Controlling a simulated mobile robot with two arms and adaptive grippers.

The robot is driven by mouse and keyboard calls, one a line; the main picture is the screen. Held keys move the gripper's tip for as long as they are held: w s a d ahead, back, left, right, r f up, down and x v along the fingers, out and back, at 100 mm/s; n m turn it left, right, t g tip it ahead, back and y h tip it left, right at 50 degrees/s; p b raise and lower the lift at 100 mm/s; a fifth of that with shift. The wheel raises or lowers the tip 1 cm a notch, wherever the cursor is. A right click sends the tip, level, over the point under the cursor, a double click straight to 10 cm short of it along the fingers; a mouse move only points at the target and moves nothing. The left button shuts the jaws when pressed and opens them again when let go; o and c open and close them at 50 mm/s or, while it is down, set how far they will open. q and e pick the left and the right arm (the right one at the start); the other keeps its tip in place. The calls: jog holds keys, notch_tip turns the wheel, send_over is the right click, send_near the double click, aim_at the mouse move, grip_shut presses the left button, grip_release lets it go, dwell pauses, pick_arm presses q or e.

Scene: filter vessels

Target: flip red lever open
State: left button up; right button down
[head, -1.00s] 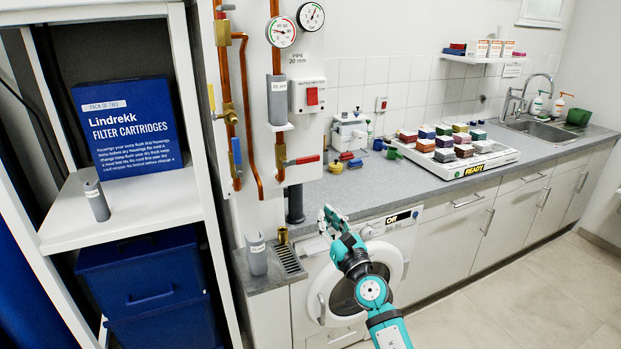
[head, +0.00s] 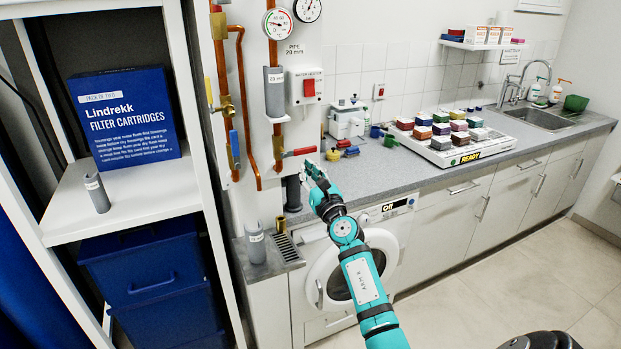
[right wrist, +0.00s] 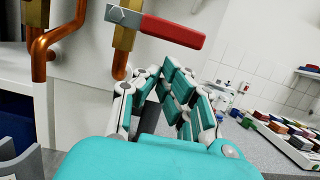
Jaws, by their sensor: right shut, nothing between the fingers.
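The red lever (head: 302,151) is on a brass valve (head: 278,150) on the right copper pipe. It lies about level, across the pipe, with its red handle pointing right. In the right wrist view the red lever (right wrist: 172,31) is close, just above the fingertips. My right gripper (head: 310,168) is just below the lever handle in the head view, with a small gap showing. Its fingers are shut and empty; the right wrist view shows the gripper (right wrist: 160,72) with its tips together. My left gripper is not in view.
A blue lever (head: 235,146) hangs down on the left copper pipe. A red-switch box (head: 305,87) is on the wall above. The grey counter (head: 385,178) has yellow and blue small items and a white tray (head: 440,157) of coloured blocks. A washing machine (head: 385,236) stands below.

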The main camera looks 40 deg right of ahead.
jog(key=shift+r, duration=0.45)
jog(key=shift+f, duration=0.1)
